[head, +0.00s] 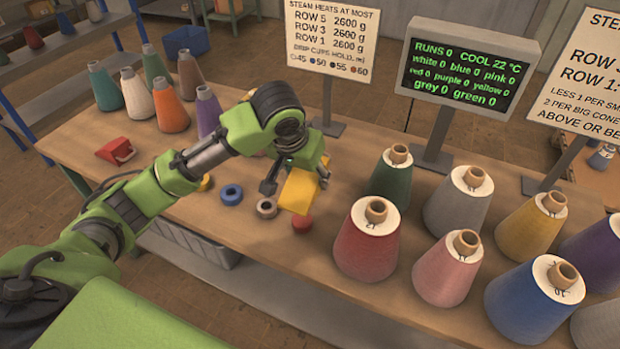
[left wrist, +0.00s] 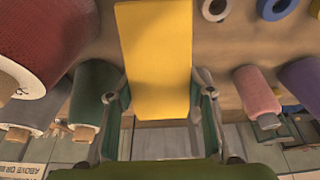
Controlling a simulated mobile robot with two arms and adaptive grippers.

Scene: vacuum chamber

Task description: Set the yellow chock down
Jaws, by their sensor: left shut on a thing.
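The yellow chock (head: 298,191) is a plain block, held tilted over the middle of the wooden table (head: 345,165). My left gripper (head: 296,178) is shut on it, with a finger on each side. In the left wrist view the chock (left wrist: 155,60) fills the middle between the fingers. I cannot tell if its lower end touches the table. My right gripper is not in view.
Large yarn cones, including a red one (head: 367,245), crowd the right. A red chock (head: 116,150) lies left. Smaller cones (head: 137,95) stand behind.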

